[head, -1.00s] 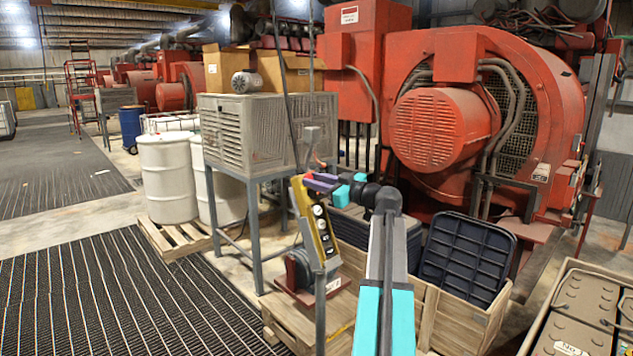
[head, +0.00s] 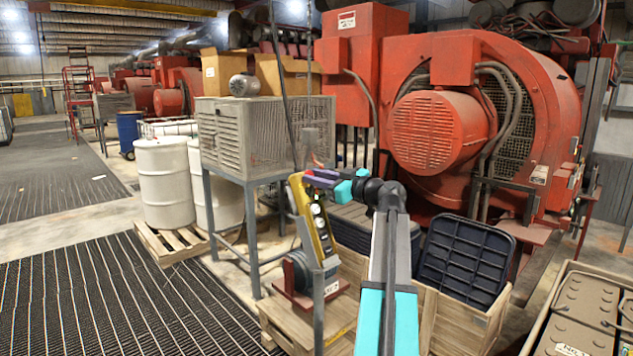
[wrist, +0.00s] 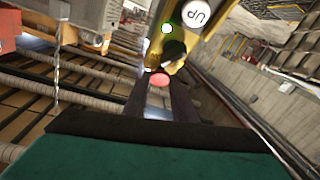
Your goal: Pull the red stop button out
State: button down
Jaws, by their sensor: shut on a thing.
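The yellow control box (head: 325,243) hangs tilted on a grey post, with white round buttons down its face. It also shows in the wrist view (wrist: 176,54), with a white button marked "UP". The red stop button (wrist: 159,80) sits near the end of the box, between the tips of my dark fingers. My gripper (head: 310,179) reaches in from the right at the top of the box in the head view. It is shut on the red stop button. In the head view the fingers hide most of the button, and I cannot tell how far out it stands.
A grey slatted cabinet on a stand (head: 245,130) is close behind the box. A wooden crate (head: 455,318) with a dark blue bin (head: 465,262) lies right of the post. Large red machinery (head: 440,130) fills the back. Floor matting (head: 110,300) lies clear at left.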

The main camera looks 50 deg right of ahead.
jog(key=c, duration=1.4)
grip_release()
jog(key=shift+c, duration=0.2)
jog(key=shift+s, duration=0.15)
jog(key=s+b, duration=0.4)
jog(key=s, duration=0.9)
jog(key=shift+s+d, duration=0.3)
